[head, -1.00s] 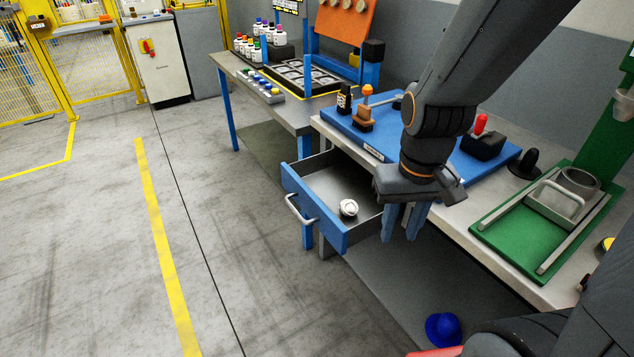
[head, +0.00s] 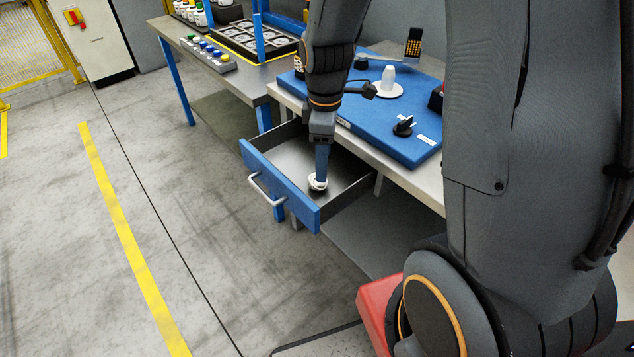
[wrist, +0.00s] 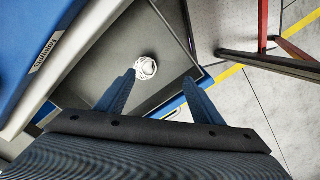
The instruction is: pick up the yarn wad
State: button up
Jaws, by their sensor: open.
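The yarn wad (head: 317,184) is a small white bundle lying on the dark floor of an open drawer (head: 282,187) with a blue front. In the wrist view the wad (wrist: 146,68) lies just beyond and between my fingertips. My gripper (head: 322,170) points down into the drawer, right at the wad, and partly hides it in the head view. In the wrist view my gripper (wrist: 160,77) has its two blue fingers spread wide, with nothing held between them.
The drawer's side walls and blue front stand close around my gripper. Above is a grey bench with a blue board (head: 400,120) bearing a white cone (head: 388,82) and a black knob (head: 403,126). Another bench (head: 235,75) stands behind. The floor to the left is clear.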

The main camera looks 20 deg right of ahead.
jog(key=w+f+n, duration=0.1)
jog(key=n, duration=0.1)
jog(key=w+f+n, duration=0.1)
jog(key=w+n, duration=0.1)
jog(key=shift+w+f, duration=0.1)
jog(key=shift+f, duration=0.2)
jog(key=shift+w+f+n, duration=0.25)
jog(key=shift+f+n, duration=0.1)
jog(key=shift+n, duration=0.15)
jog(key=shift+w+f+p, duration=0.15)
jog(key=shift+f+p, duration=0.75)
jog(key=shift+f, duration=2.9)
jog(key=shift+a, duration=0.1)
jog(key=c, duration=1.1)
jog(key=shift+r, duration=0.1)
notch_tip(320, 180, up, 8)
jog(key=shift+r+b, duration=0.25)
jog(key=shift+b, duration=0.5)
jog(key=shift+r, duration=0.7)
